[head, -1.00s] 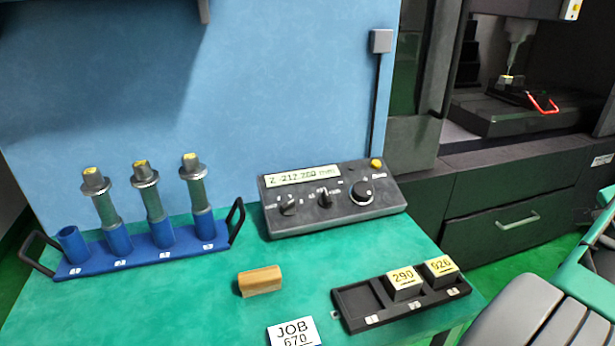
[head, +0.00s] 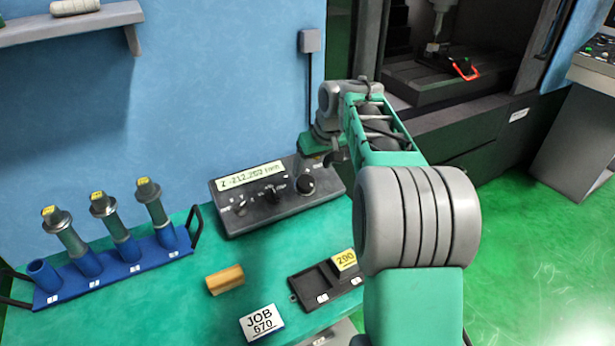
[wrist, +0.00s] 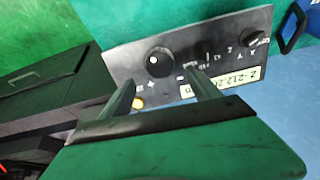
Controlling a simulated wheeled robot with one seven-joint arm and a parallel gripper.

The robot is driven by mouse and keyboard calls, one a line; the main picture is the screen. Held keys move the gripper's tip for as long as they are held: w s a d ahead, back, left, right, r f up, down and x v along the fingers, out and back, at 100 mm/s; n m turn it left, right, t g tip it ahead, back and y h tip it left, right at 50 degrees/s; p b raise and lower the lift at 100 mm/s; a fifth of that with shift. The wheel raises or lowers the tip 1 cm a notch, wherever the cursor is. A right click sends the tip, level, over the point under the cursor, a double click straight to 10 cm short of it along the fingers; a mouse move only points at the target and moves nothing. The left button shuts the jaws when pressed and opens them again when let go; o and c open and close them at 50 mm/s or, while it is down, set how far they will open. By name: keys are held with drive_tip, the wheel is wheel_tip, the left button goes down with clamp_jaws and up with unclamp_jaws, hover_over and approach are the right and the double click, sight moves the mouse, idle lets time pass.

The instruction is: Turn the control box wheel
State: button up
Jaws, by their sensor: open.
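The dark control box (head: 262,214) stands on the green bench against the blue wall, with a lit display (head: 252,176) on its top. Its wheel (head: 305,184) is the large round knob at the right end, with a pale dot near its rim. My gripper (head: 336,155) is above the right end of the box, partly hidden by my own arm. In the wrist view my gripper (wrist: 160,82) is open, its two fingers reaching toward the box, with the wheel (wrist: 158,62) just beyond and between the tips. I see nothing between the fingers. The fingers appear apart from the wheel.
A blue rack (head: 120,267) with several holders stands left of the box. A wooden block (head: 225,280), a JOB 670 card (head: 262,323) and a black tray (head: 312,287) lie in front. A shelf (head: 70,28) is at upper left. The machine (head: 450,85) stands at right.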

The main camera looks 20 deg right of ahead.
sight(307, 181)
drive_tip(key=shift+n, duration=0.6)
drive_tip(key=x, duration=0.8)
drive_tip(key=shift+d+p, duration=0.1)
drive_tip(key=shift+p, duration=0.3)
drive_tip(key=shift+c, duration=0.4)
drive_tip(key=c, duration=1.3)
drive_tip(key=shift+n+b, duration=0.3)
drive_tip(key=shift+b, duration=0.05)
